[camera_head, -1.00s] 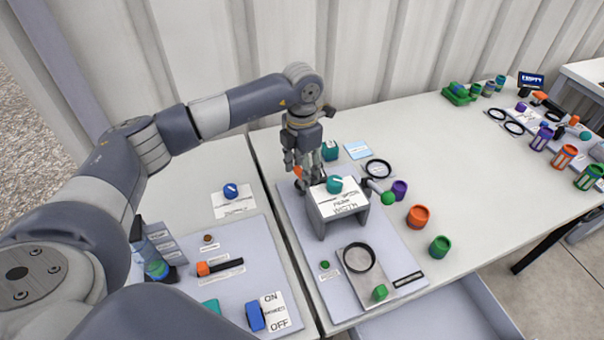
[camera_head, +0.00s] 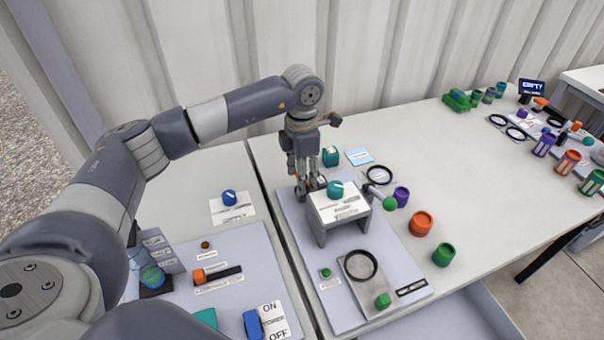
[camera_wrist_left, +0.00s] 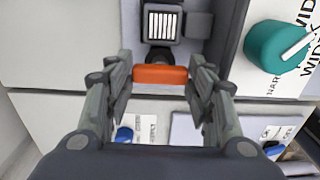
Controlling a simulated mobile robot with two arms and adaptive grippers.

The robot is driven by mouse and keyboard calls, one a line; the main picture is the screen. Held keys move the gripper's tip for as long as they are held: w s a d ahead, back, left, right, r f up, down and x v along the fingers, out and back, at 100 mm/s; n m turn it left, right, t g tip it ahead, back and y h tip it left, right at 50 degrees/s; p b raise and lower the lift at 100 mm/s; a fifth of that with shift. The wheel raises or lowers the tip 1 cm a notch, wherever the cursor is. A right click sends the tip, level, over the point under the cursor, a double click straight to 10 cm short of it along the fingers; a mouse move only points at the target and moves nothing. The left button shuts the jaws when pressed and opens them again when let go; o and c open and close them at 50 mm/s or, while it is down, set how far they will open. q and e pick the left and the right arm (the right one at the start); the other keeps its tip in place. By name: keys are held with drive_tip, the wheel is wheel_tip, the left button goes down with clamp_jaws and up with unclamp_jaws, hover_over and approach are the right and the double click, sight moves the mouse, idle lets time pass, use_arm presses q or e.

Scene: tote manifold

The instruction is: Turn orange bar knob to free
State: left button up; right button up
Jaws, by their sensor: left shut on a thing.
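The orange bar knob (camera_wrist_left: 160,74) lies between the two fingers of my left gripper (camera_wrist_left: 160,80) in the left wrist view. The bar runs crosswise, with a finger at each end, and a dark stem shows just beyond it. My left gripper is shut on the knob. In the head view the left gripper (camera_head: 310,190) points down at the back left of the grey board, beside the white stand, and its fingers mostly hide the knob. My right gripper is not in view.
A white stand (camera_head: 340,208) with a teal knob (camera_head: 335,189) stands just right of the gripper. A green-tipped lever (camera_head: 389,203) and an orange cup (camera_head: 421,223) are farther right. A second board (camera_head: 222,280) with switches lies to the left.

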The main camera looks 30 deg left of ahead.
use_arm(q)
drive_tip(key=o, duration=1.1)
drive_tip(key=shift+c, duration=0.2)
wheel_tip(320, 180, up, 12)
